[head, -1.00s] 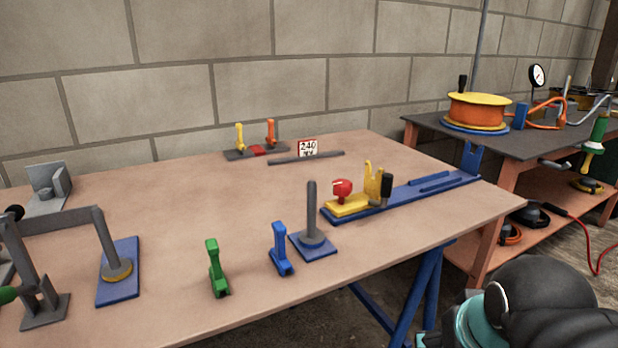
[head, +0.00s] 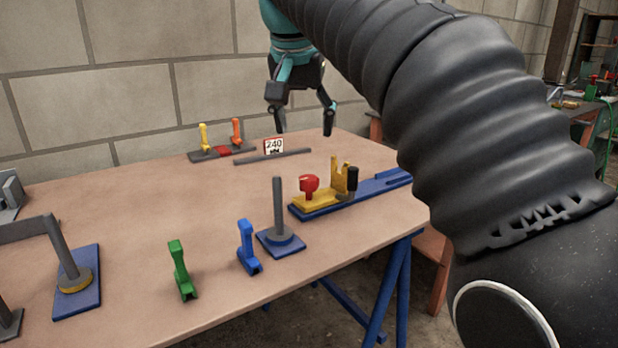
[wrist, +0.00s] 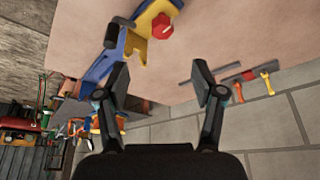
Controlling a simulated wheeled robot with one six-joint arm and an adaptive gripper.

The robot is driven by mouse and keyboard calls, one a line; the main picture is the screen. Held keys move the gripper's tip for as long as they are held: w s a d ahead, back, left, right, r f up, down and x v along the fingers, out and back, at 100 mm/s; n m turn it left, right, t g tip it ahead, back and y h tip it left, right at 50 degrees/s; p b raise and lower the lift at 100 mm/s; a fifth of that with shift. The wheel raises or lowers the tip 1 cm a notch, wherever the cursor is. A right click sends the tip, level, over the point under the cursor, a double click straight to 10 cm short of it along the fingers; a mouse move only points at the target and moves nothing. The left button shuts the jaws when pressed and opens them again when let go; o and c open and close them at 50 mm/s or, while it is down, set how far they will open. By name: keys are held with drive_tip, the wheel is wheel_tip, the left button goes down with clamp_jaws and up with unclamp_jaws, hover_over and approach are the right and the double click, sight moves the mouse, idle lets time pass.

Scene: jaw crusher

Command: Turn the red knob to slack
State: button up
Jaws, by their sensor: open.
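The red knob (head: 309,186) stands on a yellow block (head: 316,201) at the left end of a long blue base (head: 376,187) on the table. In the wrist view the red knob (wrist: 162,25) is at the top centre, with a pale mark on it. A yellow upright bracket (head: 341,176) and a black handle (head: 352,179) stand just right of the knob. My gripper (head: 304,131) hangs with its fingers pointing down, above the back of the table. It is open and empty, apart from the knob. Its spread fingers (wrist: 160,82) also show in the wrist view.
A sign reading 240 (head: 274,146) stands behind a grey bar (head: 272,157). A grey post on a blue plate (head: 281,242), a blue clamp (head: 247,246) and a green clamp (head: 181,270) stand in front. The table's left middle is clear. My arm covers the right side.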

sight(308, 178)
drive_tip(key=b+x, duration=0.3)
drive_tip(key=x, duration=1)
drive_tip(key=shift+w+a+f+b, duration=0.15)
drive_tip(key=shift+w+f+b, duration=0.1)
drive_tip(key=shift+b, duration=0.1)
drive_tip(key=c, duration=1.1)
